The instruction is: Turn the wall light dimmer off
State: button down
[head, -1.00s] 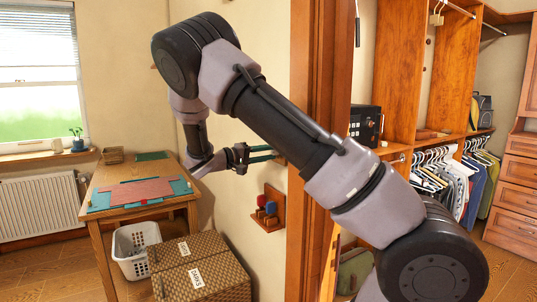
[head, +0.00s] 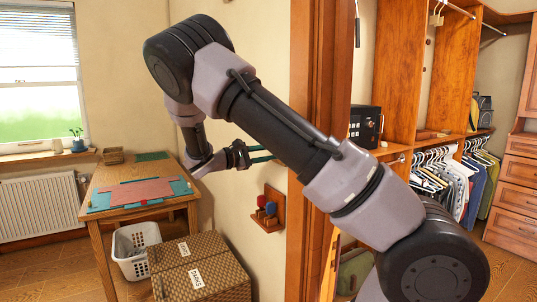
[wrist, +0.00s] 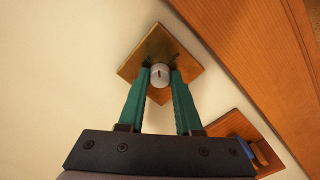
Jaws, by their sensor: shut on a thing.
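The wall light dimmer (wrist: 160,45) is a square brass-coloured plate on the cream wall, tilted in the wrist view. Its round pale knob (wrist: 160,75) has a dark red mark at the middle. My gripper (wrist: 160,78) has its two green fingers closed around the sides of the knob. In the head view my gripper (head: 262,157) reaches to the wall beside the wooden door frame. The dimmer is hidden there behind my arm.
A small wooden wall shelf with brushes (head: 267,213) is below my gripper; it also shows in the wrist view (wrist: 240,140). The door frame (head: 313,90) stands close to the right. A table (head: 98,180), a white basket (head: 128,262) and a box (head: 205,275) are at left.

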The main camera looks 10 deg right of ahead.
jog(key=shift+n, duration=4.2)
jog(key=c, duration=0.6)
grip_release()
jog(key=shift+a, duration=0.15)
jog(key=v, duration=1)
jog(key=shift+a, duration=0.3)
